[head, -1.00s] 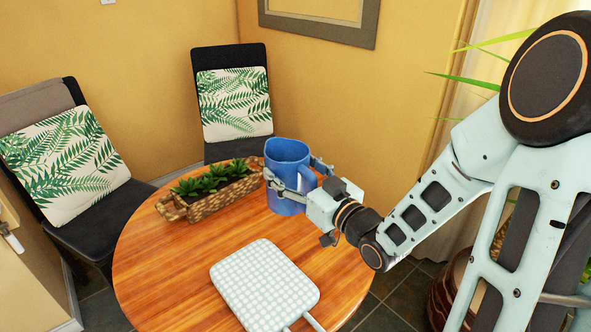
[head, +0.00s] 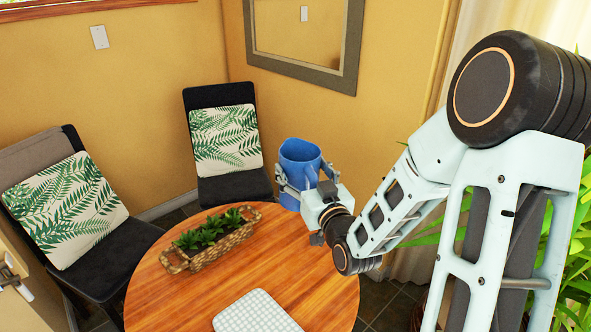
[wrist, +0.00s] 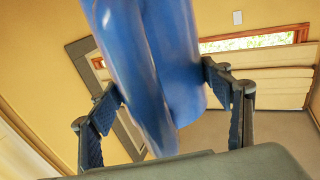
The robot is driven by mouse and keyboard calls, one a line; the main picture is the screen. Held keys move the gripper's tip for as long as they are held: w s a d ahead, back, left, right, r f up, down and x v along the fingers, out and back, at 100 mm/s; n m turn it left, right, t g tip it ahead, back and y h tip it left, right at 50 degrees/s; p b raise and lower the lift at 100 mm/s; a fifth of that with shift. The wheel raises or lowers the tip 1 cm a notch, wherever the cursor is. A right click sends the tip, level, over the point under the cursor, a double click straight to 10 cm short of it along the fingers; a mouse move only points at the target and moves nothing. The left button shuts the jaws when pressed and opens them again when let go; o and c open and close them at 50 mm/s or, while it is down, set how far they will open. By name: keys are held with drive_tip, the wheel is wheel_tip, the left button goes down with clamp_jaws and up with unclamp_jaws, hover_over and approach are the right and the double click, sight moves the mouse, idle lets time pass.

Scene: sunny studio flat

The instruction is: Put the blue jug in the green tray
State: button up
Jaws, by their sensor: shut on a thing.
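The blue jug (head: 300,158) is upright in the head view, held at the right of the round table. My gripper (head: 304,186) is shut on it, with one finger on each side of its body. In the wrist view the jug (wrist: 155,70) fills the middle between the two dark fingers of my gripper (wrist: 165,105). The jug appears to be above the table top, near its far right edge. No green tray can be made out in either view.
The round wooden table (head: 210,290) carries a woven basket of small plants (head: 212,240) and a pale checked board (head: 257,314) at the front. Two dark chairs with leaf-pattern cushions (head: 65,208) (head: 225,140) stand behind. A framed mirror (head: 300,35) hangs on the wall.

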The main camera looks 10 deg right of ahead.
drive_tip(key=w+d+r+m+h+p, duration=0.1)
drive_tip(key=d+r+h+p, duration=0.3)
drive_tip(key=r+p, duration=0.5)
drive_tip(key=shift+r+m+p, duration=0.4)
drive_tip(key=shift+m+p, duration=0.15)
drive_tip(key=shift+m, duration=0.05)
